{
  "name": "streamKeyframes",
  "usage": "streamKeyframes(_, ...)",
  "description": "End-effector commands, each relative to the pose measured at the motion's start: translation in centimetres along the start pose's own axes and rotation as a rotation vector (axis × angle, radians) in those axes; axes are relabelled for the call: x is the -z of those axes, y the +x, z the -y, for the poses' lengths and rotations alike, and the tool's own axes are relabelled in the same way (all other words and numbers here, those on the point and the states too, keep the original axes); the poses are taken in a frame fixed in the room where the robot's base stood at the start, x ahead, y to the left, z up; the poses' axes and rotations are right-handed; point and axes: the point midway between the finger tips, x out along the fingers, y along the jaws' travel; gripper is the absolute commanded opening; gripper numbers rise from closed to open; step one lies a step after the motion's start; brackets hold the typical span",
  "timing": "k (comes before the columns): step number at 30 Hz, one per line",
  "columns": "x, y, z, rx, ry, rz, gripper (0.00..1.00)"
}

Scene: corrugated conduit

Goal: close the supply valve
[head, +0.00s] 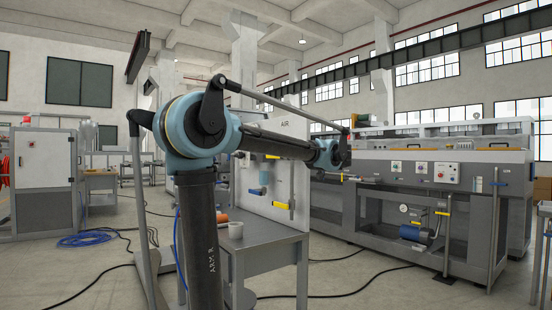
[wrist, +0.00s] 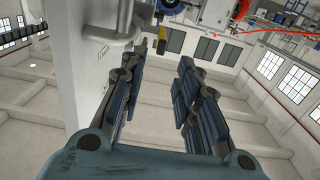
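A white panel (head: 262,185) marked AIR stands on a grey bench. It carries a yellow lever handle (head: 291,206) low on its right and another yellow handle (head: 272,156) higher up, partly behind my arm. I cannot tell which belongs to the supply valve. In the wrist view, the panel face (wrist: 62,50) is on the left, with a grey pipe (wrist: 120,25) and a yellow handle (wrist: 162,45) at the top. My gripper (wrist: 156,68) is open and empty, its fingers apart, with the handle beyond the fingertips. My gripper cannot be made out in the head view.
The bench (head: 262,236) holds a light cup (head: 236,230) and an orange part (head: 222,217). A long grey machine (head: 420,195) stands behind on the right. A blue hose (head: 90,239) and black cables lie on the floor. The floor at the lower left is mostly clear.

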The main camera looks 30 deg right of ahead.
Motion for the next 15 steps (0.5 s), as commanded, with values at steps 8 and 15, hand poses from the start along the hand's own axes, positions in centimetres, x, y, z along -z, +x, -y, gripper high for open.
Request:
streamKeyframes(8,0.0,4.6,0.1,0.003,0.0,0.0,0.3)
streamKeyframes(15,0.0,8.4,0.1,0.003,0.0,0.0,0.3)
